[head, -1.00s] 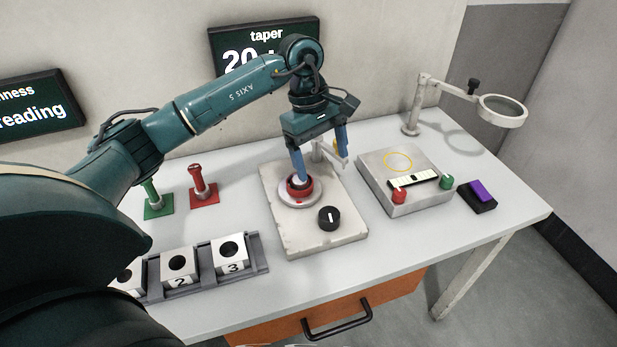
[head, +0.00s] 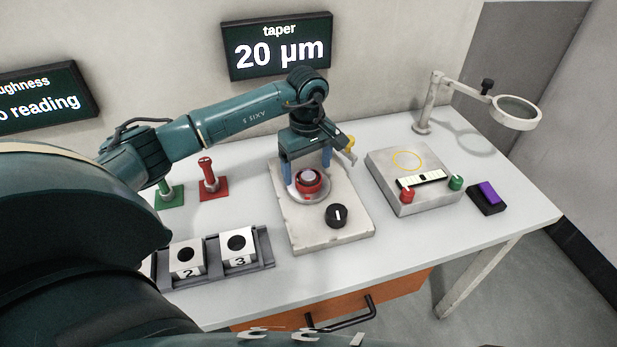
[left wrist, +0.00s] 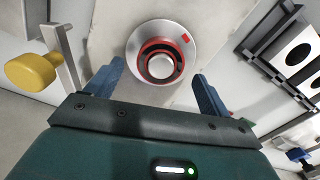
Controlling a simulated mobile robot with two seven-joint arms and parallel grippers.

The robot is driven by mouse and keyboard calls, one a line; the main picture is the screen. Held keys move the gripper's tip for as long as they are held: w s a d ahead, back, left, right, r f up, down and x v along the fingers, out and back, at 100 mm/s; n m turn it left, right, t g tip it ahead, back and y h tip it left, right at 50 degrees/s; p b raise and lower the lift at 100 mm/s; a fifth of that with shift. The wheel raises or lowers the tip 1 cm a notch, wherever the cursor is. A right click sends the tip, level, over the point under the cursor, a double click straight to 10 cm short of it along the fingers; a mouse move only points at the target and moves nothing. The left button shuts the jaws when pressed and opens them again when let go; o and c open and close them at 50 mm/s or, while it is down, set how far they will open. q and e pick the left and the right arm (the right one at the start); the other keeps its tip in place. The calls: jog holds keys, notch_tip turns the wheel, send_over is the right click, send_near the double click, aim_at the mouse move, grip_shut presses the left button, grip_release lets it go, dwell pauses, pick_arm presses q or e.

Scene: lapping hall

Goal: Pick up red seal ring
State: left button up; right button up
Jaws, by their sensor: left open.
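The red seal ring (head: 311,190) sits around a dark and silver centre piece on a round metal plate (head: 296,196), on the pale machine block. In the left wrist view the ring (left wrist: 184,62) shows as a thin red band around the dark part, with a small red square on the plate beside it. My left gripper (head: 307,166) is open, pointing down, its blue fingers on either side of the ring. The left wrist view shows the fingertips (left wrist: 158,72) apart with nothing held. Whether they touch the ring I cannot tell. My right gripper is not in view.
A yellow knob (left wrist: 35,72) on an arm is close to the gripper. A black dial (head: 337,215) is on the block's front. Red (head: 213,184) and green (head: 169,194) posts stand left; numbered blocks (head: 238,247) front left; a box with buttons (head: 412,190) right.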

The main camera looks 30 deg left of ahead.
pick_arm(q)
jog(key=shift+f, duration=1.2)
jog(key=shift+r, duration=0.1)
jog(key=c, duration=1.2)
